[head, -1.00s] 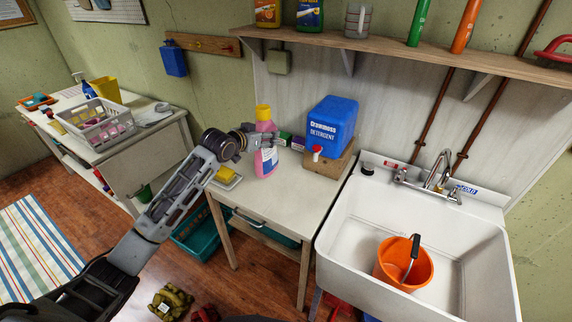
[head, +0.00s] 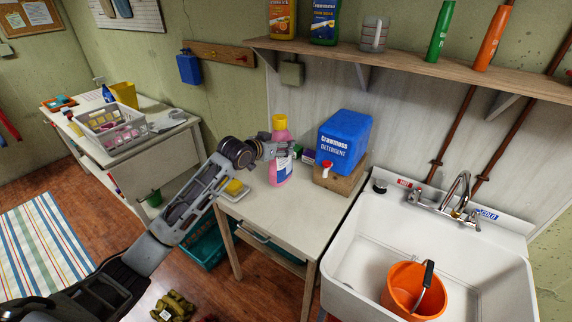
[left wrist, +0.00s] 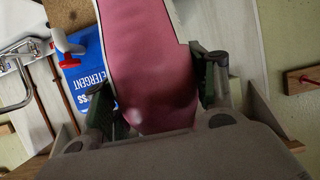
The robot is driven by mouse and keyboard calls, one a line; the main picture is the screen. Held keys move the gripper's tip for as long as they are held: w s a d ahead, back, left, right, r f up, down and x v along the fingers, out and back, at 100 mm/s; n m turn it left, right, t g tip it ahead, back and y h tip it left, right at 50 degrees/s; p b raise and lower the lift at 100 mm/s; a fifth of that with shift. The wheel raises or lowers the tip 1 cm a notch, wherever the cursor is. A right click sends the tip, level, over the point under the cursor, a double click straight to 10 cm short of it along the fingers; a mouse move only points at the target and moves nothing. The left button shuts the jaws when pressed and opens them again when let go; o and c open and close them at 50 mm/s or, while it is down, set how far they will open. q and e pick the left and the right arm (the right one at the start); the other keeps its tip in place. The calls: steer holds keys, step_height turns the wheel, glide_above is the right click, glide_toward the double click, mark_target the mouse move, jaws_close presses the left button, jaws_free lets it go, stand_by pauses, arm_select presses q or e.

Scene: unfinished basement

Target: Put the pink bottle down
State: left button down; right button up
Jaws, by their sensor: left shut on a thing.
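The pink bottle (head: 281,166) with a yellow cap stands upright at the small white table (head: 277,211), in front of the wall. I cannot tell whether its base touches the tabletop. My left gripper (head: 277,150) is shut on the bottle's upper body. In the left wrist view the pink bottle (left wrist: 148,60) fills the space between the two fingers of my left gripper (left wrist: 160,95). My right gripper is not in view.
A blue detergent jug (head: 343,141) on a wooden block stands right of the bottle. A yellow sponge (head: 234,187) on a dish lies to the left. The white sink (head: 352,262) holds an orange bucket (head: 400,300). The table's front is clear.

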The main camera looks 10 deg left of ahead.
mark_target(280, 167)
arm_select(q)
steer(key=shift+f, duration=2.65)
steer(key=shift+f+p, duration=0.1)
steer(key=shift+p, duration=0.2)
steer(key=shift+f, duration=1.8)
steer(key=shift+c, duration=2.4)
jaws_free()
steer(key=shift+s+f, duration=0.15)
steer(key=shift+f, duration=0.1)
steer(key=shift+r, duration=0.1)
steer(key=v, duration=1.2)
steer(key=shift+b, duration=0.35)
